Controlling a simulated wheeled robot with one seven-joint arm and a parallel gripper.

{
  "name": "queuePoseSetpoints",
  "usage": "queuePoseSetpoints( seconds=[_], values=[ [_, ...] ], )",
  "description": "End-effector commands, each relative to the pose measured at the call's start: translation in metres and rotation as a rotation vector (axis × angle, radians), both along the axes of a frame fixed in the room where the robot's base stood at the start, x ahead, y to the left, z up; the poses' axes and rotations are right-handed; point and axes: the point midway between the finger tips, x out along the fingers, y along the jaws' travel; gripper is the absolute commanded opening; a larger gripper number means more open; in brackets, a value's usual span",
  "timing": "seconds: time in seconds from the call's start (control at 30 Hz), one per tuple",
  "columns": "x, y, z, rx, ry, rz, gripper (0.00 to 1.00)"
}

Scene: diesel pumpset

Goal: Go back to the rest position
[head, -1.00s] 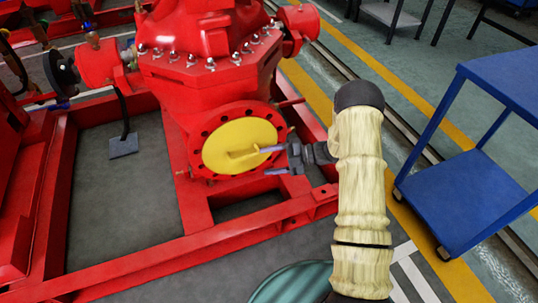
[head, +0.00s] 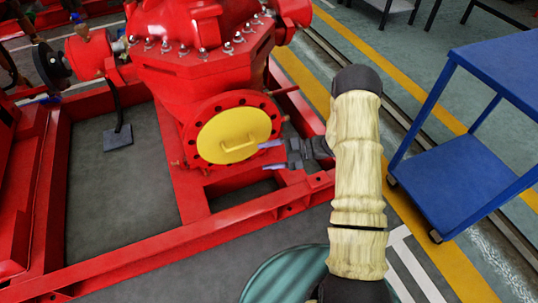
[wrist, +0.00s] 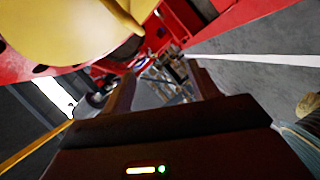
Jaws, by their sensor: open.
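My gripper (head: 274,157) is open and empty in the head view, just right of a round yellow cover (head: 234,138) with a raised handle (head: 238,150). The cover sits on the red bolted flange (head: 197,150) of the red pump (head: 195,75). The fingers are apart from the handle, with a gap between. In the wrist view, the yellow cover (wrist: 65,30) fills the upper left, with its handle at its right edge. The two dark fingers (wrist: 160,90) stand apart with nothing between them. My arm, in a pale sleeve, reaches up from the lower right.
The red base frame (head: 160,248) runs below and left of the pump. A blue cart (head: 465,180) stands at the right, beyond my arm. A yellow floor line (head: 300,80) runs between them. Grey floor (head: 115,205) shows inside the frame.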

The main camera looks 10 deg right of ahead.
Motion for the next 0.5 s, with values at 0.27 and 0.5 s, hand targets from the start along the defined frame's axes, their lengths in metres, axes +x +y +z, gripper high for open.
queuePoseSetpoints(
  seconds=[0.27,0.5],
  values=[
    [0.0,0.0,0.0,0.0,0.0,-0.001,0.6],
    [0.028,0.002,0.031,-0.098,0.03,-0.156,0.6]
  ],
)
